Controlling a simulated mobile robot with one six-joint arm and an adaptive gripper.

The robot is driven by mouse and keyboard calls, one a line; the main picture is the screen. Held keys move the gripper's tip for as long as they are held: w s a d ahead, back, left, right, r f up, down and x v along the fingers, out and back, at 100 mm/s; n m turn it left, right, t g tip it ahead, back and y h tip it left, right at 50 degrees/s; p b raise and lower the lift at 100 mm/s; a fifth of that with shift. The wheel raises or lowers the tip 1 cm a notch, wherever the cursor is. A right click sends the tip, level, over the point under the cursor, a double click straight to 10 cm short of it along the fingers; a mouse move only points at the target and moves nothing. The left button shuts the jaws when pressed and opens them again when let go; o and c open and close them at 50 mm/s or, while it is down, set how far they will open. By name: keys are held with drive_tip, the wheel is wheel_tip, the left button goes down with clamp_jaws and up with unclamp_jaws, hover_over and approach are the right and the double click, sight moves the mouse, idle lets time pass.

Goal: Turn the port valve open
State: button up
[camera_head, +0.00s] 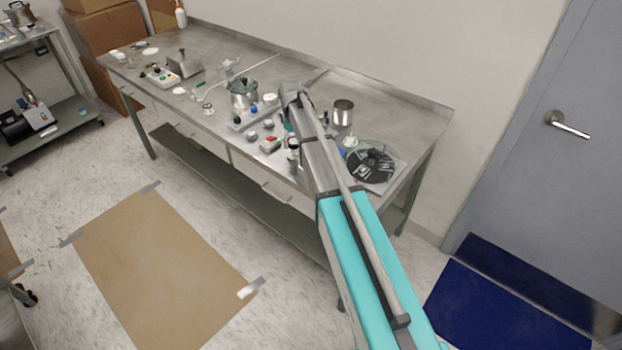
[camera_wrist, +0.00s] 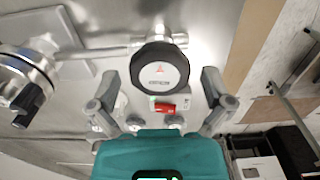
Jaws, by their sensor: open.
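In the wrist view a round black knob (camera_wrist: 159,69) with a pale grey face and a small red mark sits on metal piping, the likeliest port valve. My gripper (camera_wrist: 162,78) is open, with one finger on each side of the knob. The knob lies between the fingers in the picture. I cannot tell how far it is from the fingertips, and I see no contact. In the head view my arm covers part of the bench, and I cannot make out the knob or fingertips clearly.
A red switch (camera_wrist: 166,107) shows below the knob. Cardboard (camera_head: 160,262) is taped to the floor.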

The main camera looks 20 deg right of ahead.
sight(294, 141)
drive_tip(key=m, duration=0.5)
drive_tip(key=shift+m, duration=0.4)
drive_tip(key=m, duration=1.8)
drive_tip(key=shift+r+m+p, duration=0.4)
wheel_tip(294, 141, up, 13)
drive_tip(key=p, duration=1.3)
drive_tip(key=s+f+n+b, duration=0.4)
drive_tip(key=s+n, duration=0.3)
drive_tip(key=s, duration=0.4)
drive_tip(key=s+f+n+b, duration=0.5)
drive_tip(key=s+n, duration=0.2)
drive_tip(key=s, duration=0.5)
drive_tip(key=shift+s, duration=0.1)
